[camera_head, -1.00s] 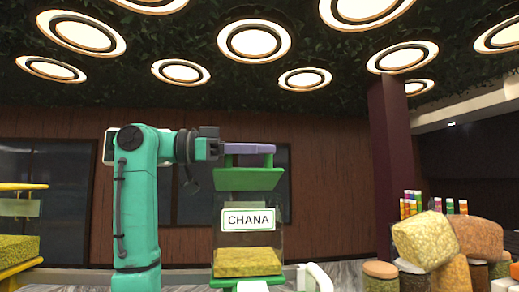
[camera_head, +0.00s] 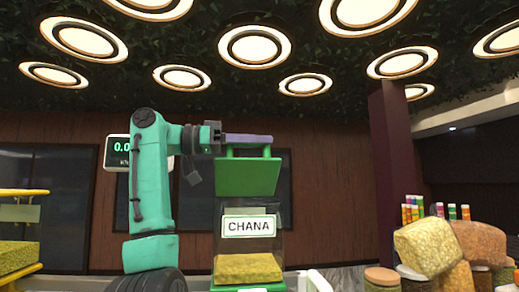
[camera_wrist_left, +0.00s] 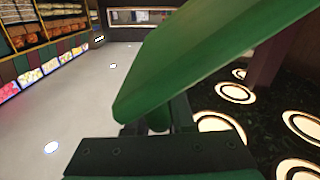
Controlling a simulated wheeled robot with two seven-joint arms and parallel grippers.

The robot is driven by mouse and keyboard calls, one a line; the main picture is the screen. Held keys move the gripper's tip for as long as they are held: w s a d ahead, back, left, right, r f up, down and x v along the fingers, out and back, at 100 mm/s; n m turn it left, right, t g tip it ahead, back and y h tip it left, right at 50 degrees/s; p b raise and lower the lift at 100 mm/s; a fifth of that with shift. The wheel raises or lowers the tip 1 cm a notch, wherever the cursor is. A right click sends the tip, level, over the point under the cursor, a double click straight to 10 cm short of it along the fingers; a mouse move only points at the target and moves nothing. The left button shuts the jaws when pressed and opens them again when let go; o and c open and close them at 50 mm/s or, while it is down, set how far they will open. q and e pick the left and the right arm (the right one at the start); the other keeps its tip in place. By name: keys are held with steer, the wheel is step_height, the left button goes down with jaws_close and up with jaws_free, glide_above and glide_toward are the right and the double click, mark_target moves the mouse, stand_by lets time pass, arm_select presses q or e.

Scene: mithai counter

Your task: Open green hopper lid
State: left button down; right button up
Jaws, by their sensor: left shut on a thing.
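The green hopper lid (camera_head: 247,177) is above the clear hopper (camera_head: 248,236) labelled CHANA, with its broad green face tilted toward the head camera. A purple-topped bar (camera_head: 249,139) on green posts shows above the lid. My left gripper (camera_head: 222,139) comes in from the left at the level of this bar and is shut on the lid's handle. In the left wrist view the lid (camera_wrist_left: 205,55) fills the upper middle, and my fingers (camera_wrist_left: 157,123) are on either side of a green piece under it. The exact contact is partly hidden. My right gripper is not in view.
Yellow crumbly food (camera_head: 248,267) lies in the bottom of the hopper. A yellow-framed unit (camera_head: 22,192) stands at far left. A scale display (camera_head: 122,147) shows behind my left arm. Large food blocks (camera_head: 428,247) and jars (camera_head: 381,280) stand at right.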

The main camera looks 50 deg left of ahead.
arm_select(q)
steer(key=shift+w+a+r+n, duration=0.1)
steer(key=shift+w+a+n, duration=0.1)
steer(key=shift+a+n, duration=0.1)
steer(key=c, duration=0.8)
jaws_free()
steer(key=shift+w, duration=0.1)
